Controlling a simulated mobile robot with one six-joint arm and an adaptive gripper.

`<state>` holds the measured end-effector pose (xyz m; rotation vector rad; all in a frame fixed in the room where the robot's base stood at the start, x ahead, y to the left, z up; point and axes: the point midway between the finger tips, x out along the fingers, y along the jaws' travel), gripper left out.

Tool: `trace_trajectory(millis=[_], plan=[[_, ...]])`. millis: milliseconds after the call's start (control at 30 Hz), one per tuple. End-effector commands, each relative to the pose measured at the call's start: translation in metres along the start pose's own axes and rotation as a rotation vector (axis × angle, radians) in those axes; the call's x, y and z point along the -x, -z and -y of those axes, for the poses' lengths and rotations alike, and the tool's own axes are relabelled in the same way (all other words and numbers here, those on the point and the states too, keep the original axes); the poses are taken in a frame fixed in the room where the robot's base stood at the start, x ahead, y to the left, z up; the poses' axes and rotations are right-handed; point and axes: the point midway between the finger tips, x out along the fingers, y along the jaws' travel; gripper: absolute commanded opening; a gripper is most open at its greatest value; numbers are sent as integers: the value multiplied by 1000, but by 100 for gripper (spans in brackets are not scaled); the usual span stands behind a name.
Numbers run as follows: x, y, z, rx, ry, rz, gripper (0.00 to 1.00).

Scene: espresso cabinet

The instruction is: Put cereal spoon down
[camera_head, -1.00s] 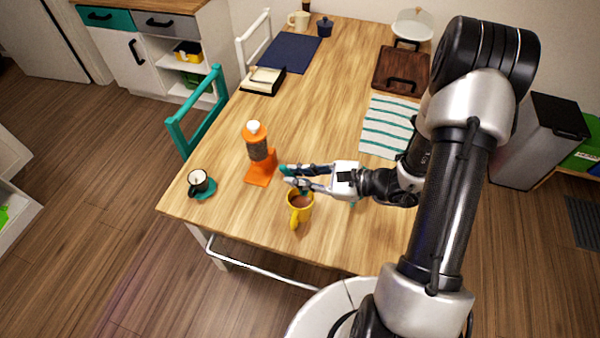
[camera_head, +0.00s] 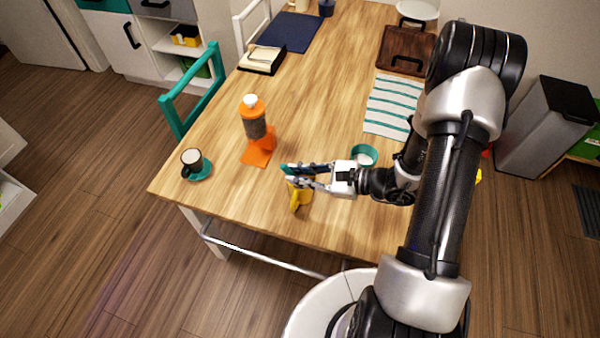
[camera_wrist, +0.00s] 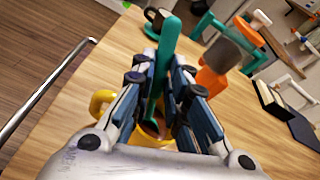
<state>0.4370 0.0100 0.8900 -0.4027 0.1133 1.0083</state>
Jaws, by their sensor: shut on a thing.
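My gripper (camera_head: 290,175) is shut on a teal spoon (camera_wrist: 166,55), which stands between the fingers in the wrist view. The spoon's lower end is down by the yellow mug (camera_head: 300,198), and I cannot tell if it touches the mug. The mug stands near the table's front edge, with my fingers over it and hiding its opening in the head view. In the wrist view the mug (camera_wrist: 101,102) shows below and behind the fingers, with dark contents partly visible.
An orange bottle-like item (camera_head: 254,120) on an orange base stands left of my gripper. A dark cup (camera_head: 191,160) on a teal saucer (camera_head: 204,174) is farther left. A teal-rimmed bowl (camera_head: 364,155) and a striped cloth (camera_head: 390,108) lie to the right. Bare wood shows mid-table.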

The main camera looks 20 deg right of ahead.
Motion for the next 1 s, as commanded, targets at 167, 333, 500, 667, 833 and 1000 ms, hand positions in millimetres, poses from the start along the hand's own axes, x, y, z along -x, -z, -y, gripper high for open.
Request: trace_trajectory(millis=[167, 333, 500, 667, 833, 1000], plan=[[0, 0, 0, 0, 0, 0, 0], [0, 0, 0, 0, 0, 0, 18], [0, 0, 0, -1, 0, 0, 30], [0, 0, 0, -1, 0, 0, 38], [0, 0, 0, -1, 0, 0, 38], [0, 0, 0, -1, 0, 0, 38]])
